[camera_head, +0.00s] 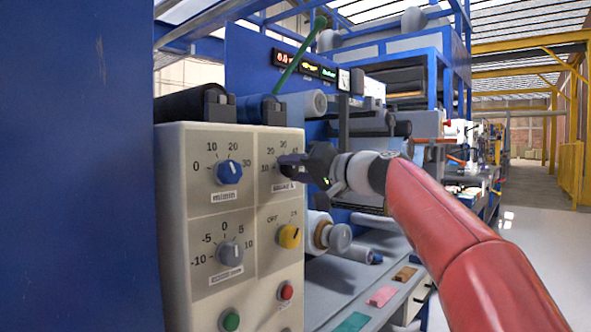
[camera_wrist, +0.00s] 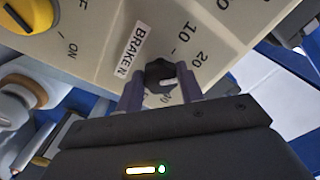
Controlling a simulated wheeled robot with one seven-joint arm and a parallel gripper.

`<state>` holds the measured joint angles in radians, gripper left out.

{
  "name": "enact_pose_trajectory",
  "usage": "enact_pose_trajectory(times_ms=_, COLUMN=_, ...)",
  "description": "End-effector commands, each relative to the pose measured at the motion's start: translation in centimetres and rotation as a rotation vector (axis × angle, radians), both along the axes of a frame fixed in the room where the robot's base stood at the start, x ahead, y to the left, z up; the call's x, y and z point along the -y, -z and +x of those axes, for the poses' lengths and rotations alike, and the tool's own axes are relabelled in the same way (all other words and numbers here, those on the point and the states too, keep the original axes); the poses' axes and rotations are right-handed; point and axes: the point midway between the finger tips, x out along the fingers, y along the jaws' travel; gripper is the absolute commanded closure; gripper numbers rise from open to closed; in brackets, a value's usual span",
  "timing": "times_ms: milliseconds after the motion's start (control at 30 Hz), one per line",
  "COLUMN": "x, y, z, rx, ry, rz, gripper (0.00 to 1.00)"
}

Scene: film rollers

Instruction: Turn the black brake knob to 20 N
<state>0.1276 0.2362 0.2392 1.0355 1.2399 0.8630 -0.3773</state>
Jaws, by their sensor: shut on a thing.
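The black brake knob (camera_wrist: 157,72) sits on the beige panel beside the "BRAKE N" label (camera_wrist: 132,50) in the wrist view. My gripper (camera_wrist: 160,88) is shut on it, one finger on each side. In the head view my gripper (camera_head: 290,161) reaches the upper right dial from the right and covers the knob.
The beige panel (camera_head: 190,270) also carries a blue knob (camera_head: 229,172), a grey knob (camera_head: 230,252), a yellow knob (camera_head: 290,236), a green button (camera_head: 230,320) and a red button (camera_head: 286,291). Rollers (camera_head: 340,238) stand close below my wrist. Open floor lies at the right.

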Motion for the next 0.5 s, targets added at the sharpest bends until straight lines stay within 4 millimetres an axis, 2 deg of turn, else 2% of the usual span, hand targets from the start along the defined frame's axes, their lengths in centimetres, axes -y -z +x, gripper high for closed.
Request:
enact_pose_trajectory(times_ms=167, x=0.05, y=0.01, z=0.02, rx=0.001, ry=0.001, rz=-0.001, gripper=0.86)
enact_pose_trajectory(times_ms=200, x=0.05, y=0.01, z=0.02, rx=0.001, ry=0.001, rz=-0.001, gripper=0.61)
enact_pose_trajectory(times_ms=367, x=0.04, y=0.01, z=0.02, rx=0.001, ry=0.001, rz=-0.001, gripper=0.41)
enact_pose_trajectory(times_ms=500, x=0.03, y=0.01, z=0.02, rx=0.0, ry=0.001, rz=-0.001, gripper=0.41)
